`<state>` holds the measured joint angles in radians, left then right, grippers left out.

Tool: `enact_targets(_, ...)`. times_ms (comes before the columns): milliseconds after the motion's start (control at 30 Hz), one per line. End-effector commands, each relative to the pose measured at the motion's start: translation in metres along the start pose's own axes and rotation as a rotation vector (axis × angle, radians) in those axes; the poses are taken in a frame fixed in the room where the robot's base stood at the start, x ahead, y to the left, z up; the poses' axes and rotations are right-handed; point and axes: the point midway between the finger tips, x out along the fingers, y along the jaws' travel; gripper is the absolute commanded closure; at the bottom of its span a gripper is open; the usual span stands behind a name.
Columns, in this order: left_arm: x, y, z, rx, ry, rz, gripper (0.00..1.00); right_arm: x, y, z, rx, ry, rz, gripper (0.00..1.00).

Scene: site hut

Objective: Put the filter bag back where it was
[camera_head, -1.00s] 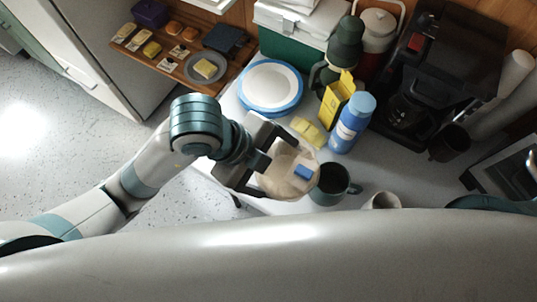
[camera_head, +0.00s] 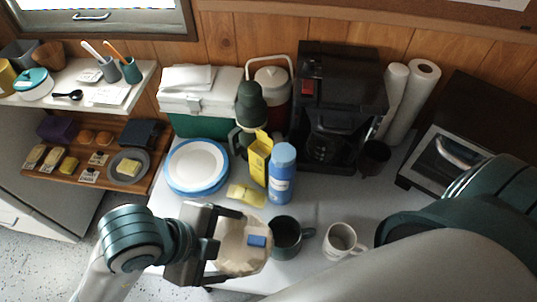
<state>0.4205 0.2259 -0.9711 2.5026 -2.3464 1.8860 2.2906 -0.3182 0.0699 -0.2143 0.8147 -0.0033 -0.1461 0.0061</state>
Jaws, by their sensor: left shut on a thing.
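My left gripper (camera_head: 228,247) is in the lower left of the head view, over the front edge of the white table. It is shut on the filter bag (camera_head: 236,258), a beige, rounded paper bag with a small blue piece (camera_head: 257,240) on it. The bag sits between the dark fingers, just left of a dark green mug (camera_head: 285,238). Whether the bag touches the table or the mug I cannot tell. My right arm comes in at the lower right, but its gripper is out of view.
On the table (camera_head: 330,205) stand a black coffee maker (camera_head: 335,110), a blue bottle (camera_head: 281,178), a yellow box (camera_head: 259,160), a yellow sponge-like block (camera_head: 246,194), blue-rimmed plates (camera_head: 196,166) and a white mug (camera_head: 341,240). A toaster oven (camera_head: 445,155) is at the right. Some tabletop is free mid-right.

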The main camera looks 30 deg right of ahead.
Motion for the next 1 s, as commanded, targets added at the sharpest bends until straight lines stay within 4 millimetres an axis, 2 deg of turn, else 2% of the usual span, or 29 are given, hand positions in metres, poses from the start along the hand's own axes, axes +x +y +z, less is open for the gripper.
enact_targets(167,-0.002,-0.001,0.007,0.085,0.035,0.037,0.45,0.0,0.0,0.0,0.0,0.0,0.0,0.74)
enact_targets(367,-0.006,-0.003,0.02,0.275,0.115,0.115,0.45,0.0,0.0,0.0,0.0,-0.001,0.0,0.74)
enact_targets(1000,-0.032,-0.009,0.077,1.066,0.451,0.447,0.45,0.0,0.001,0.0,0.0,-0.001,0.001,0.74)
